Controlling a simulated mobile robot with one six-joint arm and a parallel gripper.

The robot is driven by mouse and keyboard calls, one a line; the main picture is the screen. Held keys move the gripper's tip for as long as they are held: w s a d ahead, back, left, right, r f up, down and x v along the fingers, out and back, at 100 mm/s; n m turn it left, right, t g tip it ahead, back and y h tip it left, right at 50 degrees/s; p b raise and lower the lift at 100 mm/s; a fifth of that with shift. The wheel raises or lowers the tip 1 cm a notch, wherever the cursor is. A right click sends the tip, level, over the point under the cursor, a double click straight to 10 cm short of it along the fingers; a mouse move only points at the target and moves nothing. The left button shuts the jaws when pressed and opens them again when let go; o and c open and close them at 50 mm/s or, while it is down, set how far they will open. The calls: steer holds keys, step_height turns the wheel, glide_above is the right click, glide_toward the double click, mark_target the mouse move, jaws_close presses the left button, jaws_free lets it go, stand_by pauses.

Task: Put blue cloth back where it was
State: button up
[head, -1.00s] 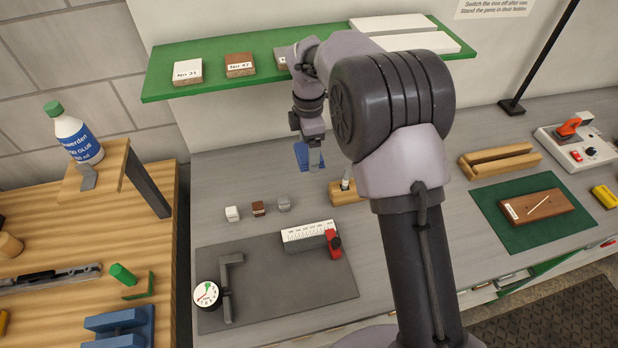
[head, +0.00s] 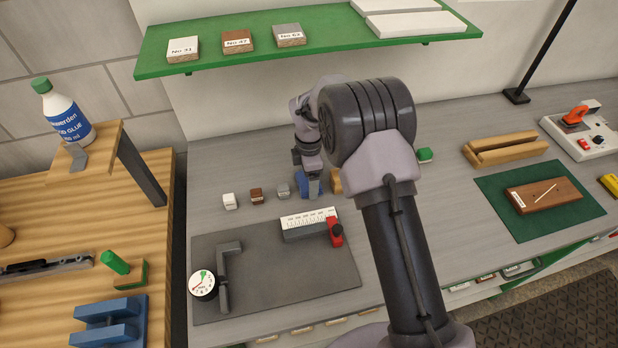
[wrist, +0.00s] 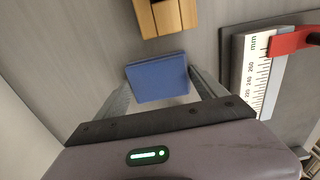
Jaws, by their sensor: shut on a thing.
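The blue cloth (head: 304,184) is a small, flat, folded-looking blue piece. In the wrist view the cloth (wrist: 158,78) sits between the two fingers of my gripper (wrist: 160,86), which is shut on it. In the head view my gripper (head: 313,180) points down just above the grey bench (head: 215,165), behind the ruler block (head: 310,225) and right of a small grey cube (head: 283,190). I cannot tell whether the cloth touches the bench. My arm hides part of the bench behind it.
A slotted wooden block (wrist: 165,14) stands close by the cloth, mostly hidden in the head view. A white cube (head: 229,201) and a brown cube (head: 256,196) stand to the left. A green shelf (head: 210,63) overhangs the back. The back left bench is clear.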

steer(key=o, duration=1.4)
steer(key=shift+f, duration=0.15)
steer(key=s+d+r+m+t+p, duration=0.1)
steer(key=d+r+m+p, duration=0.1)
steer(key=r, duration=0.9)
steer(key=s+d+r+m+p, duration=0.1)
steer(key=s+r+m, duration=0.15)
steer(key=r, duration=0.85)
steer(key=s+d+r+m+t+y, duration=0.1)
steer(key=s+d+r+m+t, duration=0.1)
steer(key=s+d+r+m, duration=0.5)
steer(key=s+d+r+m+t+y, duration=0.1)
steer(key=s+r+m, duration=0.1)
steer(key=s+m, duration=0.65)
steer(key=s+d+r+m+t, duration=0.1)
steer(key=s+r+m+t, duration=0.3)
steer(key=s, duration=0.8)
steer(key=shift+d+f+m+g+b, duration=0.1)
steer(key=shift+f+m+g+b, duration=0.2)
steer(key=shift+f+b, duration=1.75)
steer(key=shift+d+f+m+g+b, duration=0.1)
steer(key=shift+f+m+g+b, duration=0.25)
steer(key=shift+f+b, duration=1.65)
steer(key=shift+f+m+g+b, duration=0.15)
steer(key=shift+f+g+b, duration=0.3)
steer(key=shift+f+b, duration=1.6)
